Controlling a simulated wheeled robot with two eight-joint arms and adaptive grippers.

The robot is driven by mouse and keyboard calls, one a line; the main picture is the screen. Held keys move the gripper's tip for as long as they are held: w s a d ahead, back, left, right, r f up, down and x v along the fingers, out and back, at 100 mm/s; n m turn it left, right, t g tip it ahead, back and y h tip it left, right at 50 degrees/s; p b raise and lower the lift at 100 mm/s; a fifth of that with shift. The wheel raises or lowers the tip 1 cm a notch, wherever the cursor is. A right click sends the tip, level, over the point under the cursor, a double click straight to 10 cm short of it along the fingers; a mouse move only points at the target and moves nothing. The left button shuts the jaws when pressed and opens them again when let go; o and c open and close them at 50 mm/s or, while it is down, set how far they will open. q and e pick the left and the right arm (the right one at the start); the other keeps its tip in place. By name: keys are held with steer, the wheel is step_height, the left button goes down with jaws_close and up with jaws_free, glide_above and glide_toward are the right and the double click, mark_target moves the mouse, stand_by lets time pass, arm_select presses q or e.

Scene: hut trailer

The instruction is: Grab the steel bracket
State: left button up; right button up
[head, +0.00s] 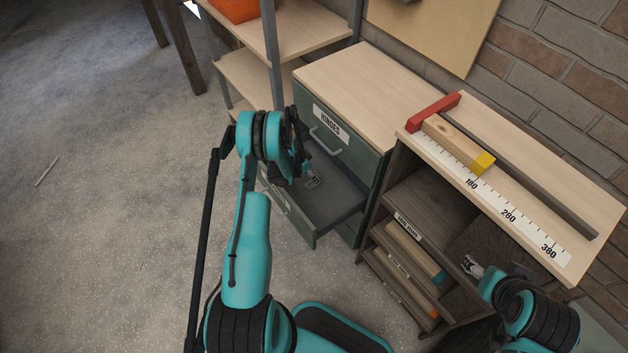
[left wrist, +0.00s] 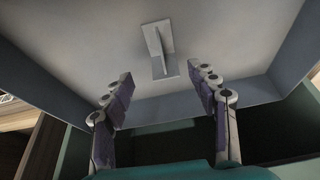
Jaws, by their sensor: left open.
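The steel bracket (left wrist: 158,50) is a small grey angled piece with a flat base and an upright flange. It lies on the floor of an open drawer (head: 338,198). My left gripper (left wrist: 160,78) is open over the drawer, with its two fingers spread apart. In the left wrist view the bracket shows just beyond the fingertips, between their lines, untouched. In the head view my left wrist hides much of this spot, and a small grey shape beside it is too small to tell. My right gripper (head: 472,267) is by the shelf unit at right; its jaws are too small to judge.
The drawer belongs to a green cabinet (head: 365,150) with a closed drawer labelled HINGES above. Drawer walls surround the left gripper's area. A bench (head: 590,215) with a ruler, red stop and wooden block stands at right, shelves below. Open floor (head: 110,220) lies left.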

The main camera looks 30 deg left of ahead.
arm_select(q)
steer(key=b+x, duration=0.3)
steer(key=x, duration=0.3)
steer(key=shift+w+a+f, duration=0.15)
steer(key=shift+w, duration=0.1)
steer(key=shift+c, duration=1.2)
steer(key=c, duration=1.1)
